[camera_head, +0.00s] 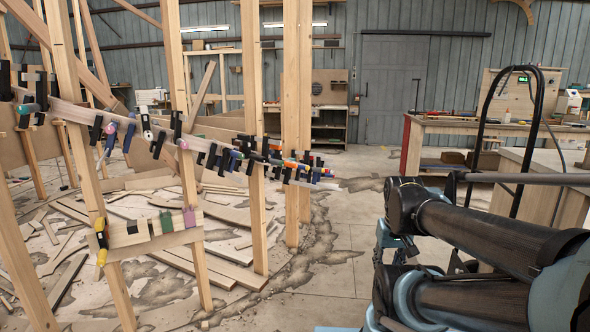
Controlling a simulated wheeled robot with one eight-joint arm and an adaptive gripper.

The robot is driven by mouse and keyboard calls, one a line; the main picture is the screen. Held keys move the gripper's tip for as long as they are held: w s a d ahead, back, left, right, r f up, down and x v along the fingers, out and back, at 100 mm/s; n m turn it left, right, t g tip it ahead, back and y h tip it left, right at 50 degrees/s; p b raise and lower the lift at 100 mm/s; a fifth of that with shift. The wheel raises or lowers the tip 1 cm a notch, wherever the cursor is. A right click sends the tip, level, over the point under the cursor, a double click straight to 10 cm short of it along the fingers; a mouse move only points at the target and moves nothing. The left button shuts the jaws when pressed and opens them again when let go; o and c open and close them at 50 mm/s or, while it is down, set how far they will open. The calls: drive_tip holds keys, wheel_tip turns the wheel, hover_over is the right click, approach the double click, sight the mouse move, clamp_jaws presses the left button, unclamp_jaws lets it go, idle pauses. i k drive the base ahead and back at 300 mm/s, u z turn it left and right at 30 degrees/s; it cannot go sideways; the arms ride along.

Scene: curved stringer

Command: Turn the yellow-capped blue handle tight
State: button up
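A curved wooden stringer (75,113) runs from the far left to the middle, across upright posts. Several black clamps with coloured handles grip it. A blue handle (129,137) hangs on its left part, too small to show a clear yellow cap. Small blue, orange and yellow handle ends crowd together at the stringer's right end (305,160), and I cannot tell which belong to one handle. My arm is at the right, apart from the clamps; I cannot make out my gripper.
Loose boards (215,270) litter the floor at the left. A workbench (460,127) and a black tube frame (540,110) stand at the right. The middle floor (345,225) is clear.

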sight(305, 167)
drive_tip(key=u, duration=0.25)
drive_tip(key=i, duration=1.05)
drive_tip(key=u, duration=0.25)
